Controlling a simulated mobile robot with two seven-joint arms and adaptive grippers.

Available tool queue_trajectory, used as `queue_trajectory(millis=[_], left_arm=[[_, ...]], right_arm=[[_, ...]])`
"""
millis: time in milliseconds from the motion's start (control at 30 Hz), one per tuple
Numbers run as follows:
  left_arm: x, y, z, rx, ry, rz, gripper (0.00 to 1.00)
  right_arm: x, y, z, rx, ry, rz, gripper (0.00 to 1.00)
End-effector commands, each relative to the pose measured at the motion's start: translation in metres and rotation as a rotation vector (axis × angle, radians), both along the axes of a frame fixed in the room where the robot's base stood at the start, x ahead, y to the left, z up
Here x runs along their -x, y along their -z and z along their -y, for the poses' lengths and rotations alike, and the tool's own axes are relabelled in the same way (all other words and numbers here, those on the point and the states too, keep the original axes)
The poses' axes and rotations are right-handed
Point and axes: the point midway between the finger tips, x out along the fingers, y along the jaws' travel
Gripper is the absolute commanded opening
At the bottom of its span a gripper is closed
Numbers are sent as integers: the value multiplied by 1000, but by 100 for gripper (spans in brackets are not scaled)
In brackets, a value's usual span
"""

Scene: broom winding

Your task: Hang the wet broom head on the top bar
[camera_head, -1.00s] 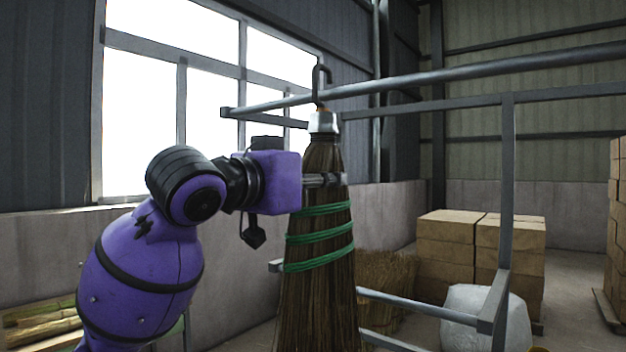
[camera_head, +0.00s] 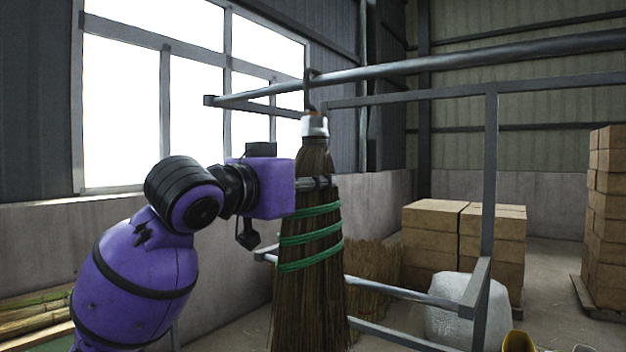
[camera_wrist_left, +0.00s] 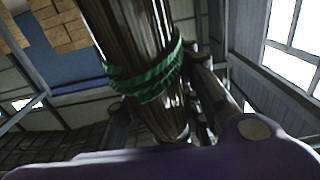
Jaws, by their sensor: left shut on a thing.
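The brown broom head (camera_head: 312,255), with green bands (camera_head: 310,238) and a light metal cap (camera_head: 315,126), hangs nearly upright below the top bar (camera_head: 440,64). A dark hook (camera_head: 308,77) rises from its cap, and its bend shows at and slightly above the bar. I cannot tell whether the hook rests on the bar. My left gripper (camera_head: 316,183) is shut on the broom's bristles, between the cap and the bands. In the left wrist view the bristles (camera_wrist_left: 125,25) and green bands (camera_wrist_left: 145,75) lie between the fingers. My right gripper is not in view.
The rack's upright (camera_head: 490,180) and lower rail (camera_head: 400,292) stand right of the broom. Behind are stacked boxes (camera_head: 430,235), a white bag (camera_head: 455,310), and a straw bundle (camera_head: 375,270). A taller stack (camera_head: 605,200) stands far right. A window (camera_head: 150,110) is at left.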

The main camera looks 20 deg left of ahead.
Motion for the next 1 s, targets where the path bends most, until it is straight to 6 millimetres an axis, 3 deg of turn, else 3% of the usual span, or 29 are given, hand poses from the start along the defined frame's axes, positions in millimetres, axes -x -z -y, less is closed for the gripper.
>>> queue_trajectory(millis=[33,67,200,633,1000], left_arm=[[1,-2,0,1,0,4,0],[1,-2,0,1,0,4,34],[1,-1,0,1,0,3,52],[9,0,-4,-1,-1,0,52],[78,0,-29,-1,-3,3,52]], right_arm=[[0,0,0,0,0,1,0],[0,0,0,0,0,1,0],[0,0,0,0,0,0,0],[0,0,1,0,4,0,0],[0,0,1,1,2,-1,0]])
